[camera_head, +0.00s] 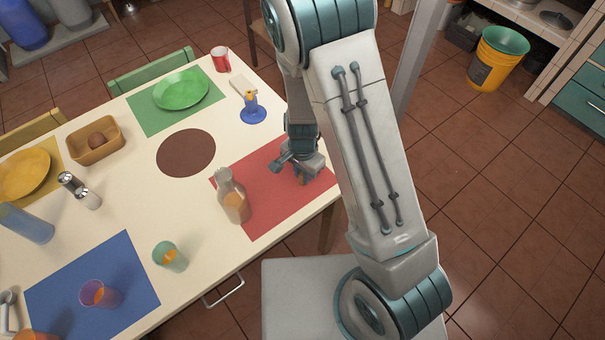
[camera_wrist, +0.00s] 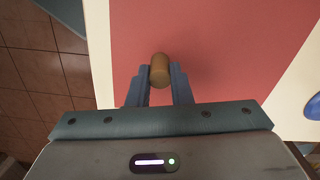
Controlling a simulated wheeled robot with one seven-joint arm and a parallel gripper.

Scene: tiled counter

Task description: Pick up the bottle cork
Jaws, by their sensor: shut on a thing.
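The bottle cork (camera_wrist: 159,70) is a small brown cylinder. In the wrist view it sits between the two fingertips of my gripper (camera_wrist: 160,82), which is shut on it, over the red placemat (camera_wrist: 225,45). In the head view my gripper (camera_head: 302,178) is low over the red placemat (camera_head: 262,208), and the cork shows only as a small orange-brown bit by the fingers. I cannot tell whether the cork touches the mat.
A glass bottle with orange liquid (camera_head: 233,196) stands at the mat's left edge. A blue candle holder (camera_head: 252,108) and a brown round mat (camera_head: 186,153) lie beyond. The table's right edge is close to my gripper.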

